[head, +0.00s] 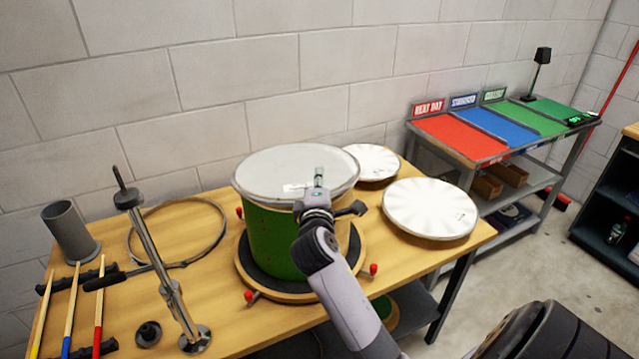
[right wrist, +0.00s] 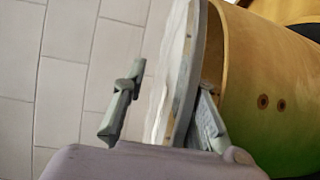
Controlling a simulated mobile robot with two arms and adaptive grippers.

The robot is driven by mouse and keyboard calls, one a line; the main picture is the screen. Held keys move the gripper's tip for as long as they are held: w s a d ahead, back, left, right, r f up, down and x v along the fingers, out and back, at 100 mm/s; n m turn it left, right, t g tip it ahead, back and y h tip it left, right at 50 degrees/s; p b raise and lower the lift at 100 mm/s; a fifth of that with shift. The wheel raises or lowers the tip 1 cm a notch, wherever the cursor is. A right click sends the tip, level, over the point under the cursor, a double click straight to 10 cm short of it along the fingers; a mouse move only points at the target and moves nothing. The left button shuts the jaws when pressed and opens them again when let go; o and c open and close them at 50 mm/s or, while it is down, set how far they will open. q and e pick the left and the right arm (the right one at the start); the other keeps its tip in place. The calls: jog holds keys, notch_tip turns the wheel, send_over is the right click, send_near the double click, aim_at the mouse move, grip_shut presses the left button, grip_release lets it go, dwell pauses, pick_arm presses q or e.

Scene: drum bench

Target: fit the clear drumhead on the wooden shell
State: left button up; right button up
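A green drum shell (head: 275,235) stands upright on a round turntable (head: 262,290) on the bench. A pale grey, translucent drumhead (head: 285,165) lies over its top and overhangs the rim. In the right wrist view the drumhead (right wrist: 178,85) is edge-on beside the shell (right wrist: 255,85). My right gripper (head: 319,183) is at the drumhead's near edge. In the right wrist view the right gripper (right wrist: 168,85) is open, one finger above the drumhead and apart from it, the other below its rim beside the shell. Whether the drumhead is fully seated is unclear. My left gripper is out of view.
Two white drumheads (head: 430,208) (head: 372,162) lie right of the shell. A metal hoop (head: 180,203), a stand (head: 160,265), a grey cylinder (head: 70,232) and several sticks (head: 72,310) are on the left. A rack (head: 455,138) with coloured panels stands at right.

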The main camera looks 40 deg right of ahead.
jog(key=shift+o, duration=1.7)
jog(key=o, duration=0.4)
jog(key=shift+o, duration=0.2)
jog(key=shift+f, duration=0.1)
jog(key=shift+s+a+f, duration=0.1)
jog(key=shift+s+a, duration=0.3)
jog(key=v, duration=1.1)
jog(key=shift+r, duration=0.35)
